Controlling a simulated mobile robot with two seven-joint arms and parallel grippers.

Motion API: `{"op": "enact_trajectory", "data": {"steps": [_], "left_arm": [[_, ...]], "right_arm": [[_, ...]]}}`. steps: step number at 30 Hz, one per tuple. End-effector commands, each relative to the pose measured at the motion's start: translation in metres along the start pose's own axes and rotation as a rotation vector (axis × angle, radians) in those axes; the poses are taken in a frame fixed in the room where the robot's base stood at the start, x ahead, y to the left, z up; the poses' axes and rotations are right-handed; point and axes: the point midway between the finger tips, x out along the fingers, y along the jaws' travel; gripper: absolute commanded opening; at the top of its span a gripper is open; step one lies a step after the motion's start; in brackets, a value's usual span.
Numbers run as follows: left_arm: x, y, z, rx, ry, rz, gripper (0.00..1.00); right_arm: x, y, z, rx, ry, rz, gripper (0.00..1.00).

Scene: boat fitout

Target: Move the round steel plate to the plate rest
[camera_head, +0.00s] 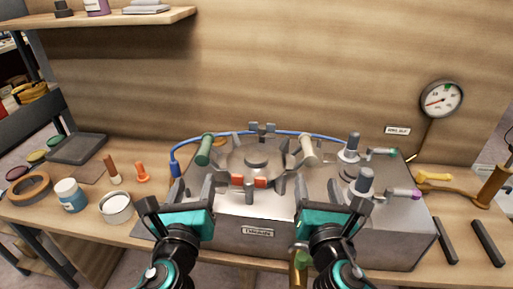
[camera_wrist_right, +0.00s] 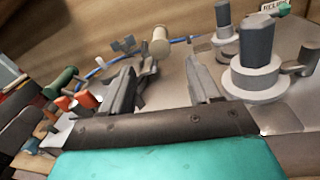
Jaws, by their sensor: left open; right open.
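The round steel plate (camera_head: 233,159) lies on top of the steel box in the head view, with a raised round hub at its centre and clamps around its rim. Two orange-red blocks sit at its front edge. My left gripper (camera_head: 193,190) is open at the box's front left, apart from the plate. My right gripper (camera_head: 330,192) is open and empty at the front right; its two fingers also show in the right wrist view (camera_wrist_right: 165,85). Two parallel dark bars (camera_head: 446,241) lie on the bench at far right; I cannot tell whether they are the plate rest.
The steel box (camera_head: 225,236) fills the bench's middle. Two upright valves (camera_head: 362,185) stand on its right, beside my right gripper. A green handle (camera_head: 204,150) and a cream handle (camera_head: 308,149) flank the plate. Jars (camera_head: 70,194) crowd the left; a gauge (camera_head: 441,99) hangs at right.

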Motion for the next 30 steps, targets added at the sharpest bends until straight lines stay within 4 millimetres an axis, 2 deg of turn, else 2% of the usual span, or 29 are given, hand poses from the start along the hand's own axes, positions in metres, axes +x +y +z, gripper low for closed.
{"op": "enact_trajectory", "data": {"steps": [9, 14, 30], "left_arm": [[0.001, 0.000, 0.000, -0.003, 0.001, 0.000, 0.57], [0.012, 0.000, 0.000, -0.003, 0.000, -0.001, 0.57], [0.109, 0.000, 0.000, -0.003, 0.000, 0.001, 0.57]], "right_arm": [[0.001, 0.000, 0.000, 0.003, 0.001, 0.000, 0.62], [0.012, 0.000, 0.000, 0.002, -0.001, -0.001, 0.62], [0.109, 0.000, 0.001, 0.003, -0.001, -0.001, 0.62]]}}
